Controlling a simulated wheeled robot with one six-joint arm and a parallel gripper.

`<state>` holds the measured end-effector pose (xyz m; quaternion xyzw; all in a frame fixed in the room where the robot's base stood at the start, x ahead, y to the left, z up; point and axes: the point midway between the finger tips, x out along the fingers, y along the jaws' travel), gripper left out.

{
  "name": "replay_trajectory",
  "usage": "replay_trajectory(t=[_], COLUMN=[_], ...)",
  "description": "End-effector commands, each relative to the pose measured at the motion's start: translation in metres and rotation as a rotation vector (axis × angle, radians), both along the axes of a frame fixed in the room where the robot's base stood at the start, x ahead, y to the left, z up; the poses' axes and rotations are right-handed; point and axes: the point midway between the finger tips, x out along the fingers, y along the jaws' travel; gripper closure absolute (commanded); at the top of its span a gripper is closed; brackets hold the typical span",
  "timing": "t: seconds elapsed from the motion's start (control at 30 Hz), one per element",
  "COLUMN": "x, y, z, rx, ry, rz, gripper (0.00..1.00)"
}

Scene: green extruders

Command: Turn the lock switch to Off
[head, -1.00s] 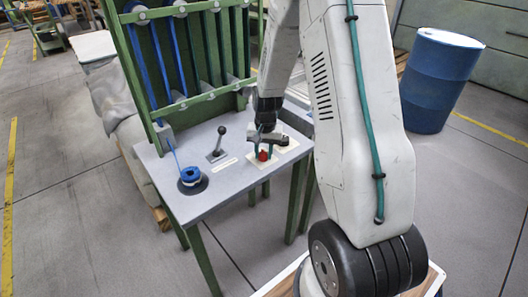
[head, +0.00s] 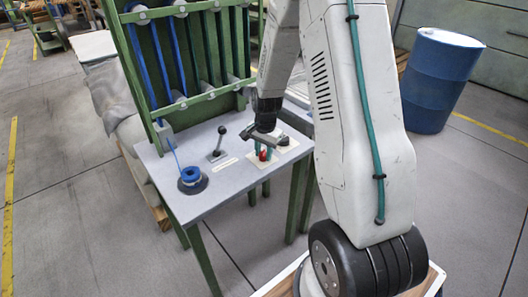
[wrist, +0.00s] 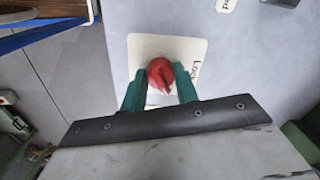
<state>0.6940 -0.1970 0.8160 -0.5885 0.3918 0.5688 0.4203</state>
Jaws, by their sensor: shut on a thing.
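The lock switch is a red knob (wrist: 160,75) on a cream plate (wrist: 195,49) with "Lock" lettering, partly hidden by the fingers in the wrist view. My gripper (wrist: 158,84) has its two green fingers on either side of the knob, shut on it. In the head view my gripper (head: 262,153) reaches down to the table's right side, and the red knob (head: 264,155) shows between the fingers. The knob's ridge looks slightly tilted in the wrist view. Its pointed setting cannot be read.
The grey table (head: 215,188) also bears a black lever (head: 219,139) and a blue spool (head: 191,178) left of my gripper. A green rack (head: 180,62) stands behind. A blue barrel (head: 438,80) stands on the floor at right.

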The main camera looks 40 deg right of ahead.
Motion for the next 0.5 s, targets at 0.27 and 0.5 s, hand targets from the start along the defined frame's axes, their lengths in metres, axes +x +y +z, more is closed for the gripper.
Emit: replay_trajectory(t=[0.27, 0.5], x=[0.0012, 0.0007], y=[-0.0002, -0.0003], z=[0.001, 0.0005], rx=[-0.001, 0.0], ry=[-0.003, -0.002], rz=[-0.002, -0.001], gripper=[0.93, 0.48])
